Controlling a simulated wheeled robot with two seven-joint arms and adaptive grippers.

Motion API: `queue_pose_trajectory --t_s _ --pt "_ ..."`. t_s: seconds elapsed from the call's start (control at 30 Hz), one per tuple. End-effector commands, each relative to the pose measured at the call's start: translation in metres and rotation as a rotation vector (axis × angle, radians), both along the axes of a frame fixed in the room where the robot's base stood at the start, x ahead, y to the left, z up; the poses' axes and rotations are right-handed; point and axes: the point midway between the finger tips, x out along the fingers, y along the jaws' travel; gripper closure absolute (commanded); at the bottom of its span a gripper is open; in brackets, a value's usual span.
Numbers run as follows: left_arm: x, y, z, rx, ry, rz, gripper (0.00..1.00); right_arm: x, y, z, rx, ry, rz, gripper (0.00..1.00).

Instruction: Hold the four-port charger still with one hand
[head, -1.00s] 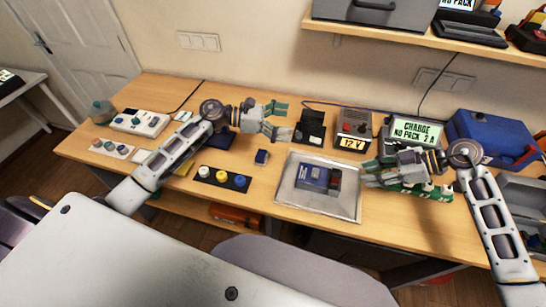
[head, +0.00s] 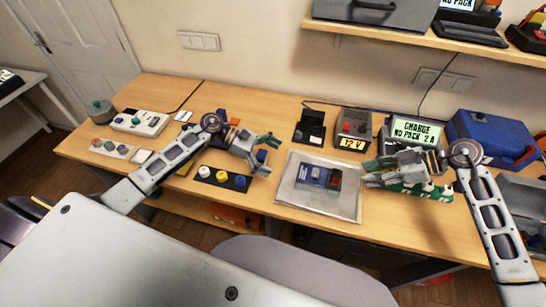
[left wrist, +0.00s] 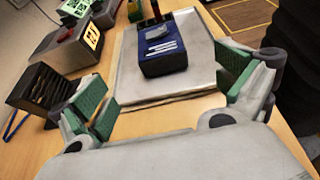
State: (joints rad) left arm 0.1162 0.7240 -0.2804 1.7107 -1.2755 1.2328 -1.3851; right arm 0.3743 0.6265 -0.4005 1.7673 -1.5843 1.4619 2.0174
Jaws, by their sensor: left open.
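A charger (head: 415,131) with a lit screen reading "CHARGE NO PACK 2 A" stands at the back right in the head view; its ports cannot be made out. My right gripper (head: 368,173) is in front of it, above the table by the tray's right edge; its fingers overlap, so their opening is unclear. A green strip with white round parts (head: 445,190) lies under that hand, partly hidden. My left gripper (head: 266,156) is open and empty, left of the tray. In the left wrist view its spread fingers (left wrist: 166,93) face the tray.
A metal tray (head: 290,198) holds a blue device (head: 312,174), also in the left wrist view (left wrist: 165,58). A 12 V supply (head: 352,125) and a black slotted stand (head: 309,127) are behind. A knob panel (head: 222,179) lies near the front edge. A blue case (head: 490,137) stands at right.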

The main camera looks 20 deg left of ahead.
Motion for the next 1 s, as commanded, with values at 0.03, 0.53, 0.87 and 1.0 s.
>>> queue_pose_trajectory --t_s 0.03,0.53,0.87,1.0 --pt "0.0 -0.001 0.0 -0.001 0.0 0.0 0.0 0.0 0.0 0.0 0.0 0.0 0.0 0.64" --pt "0.003 -0.039 -0.015 -0.003 0.0 0.0 0.0 0.0 0.0 0.0 0.0 0.0 0.0 0.64" --pt "0.006 -0.075 -0.03 -0.003 0.001 -0.001 0.0 0.0 0.0 0.0 0.0 0.0 0.0 0.64" --pt "0.008 -0.089 -0.036 -0.003 0.0 0.001 0.0 0.0 0.0 0.0 0.0 0.0 0.0 0.64"
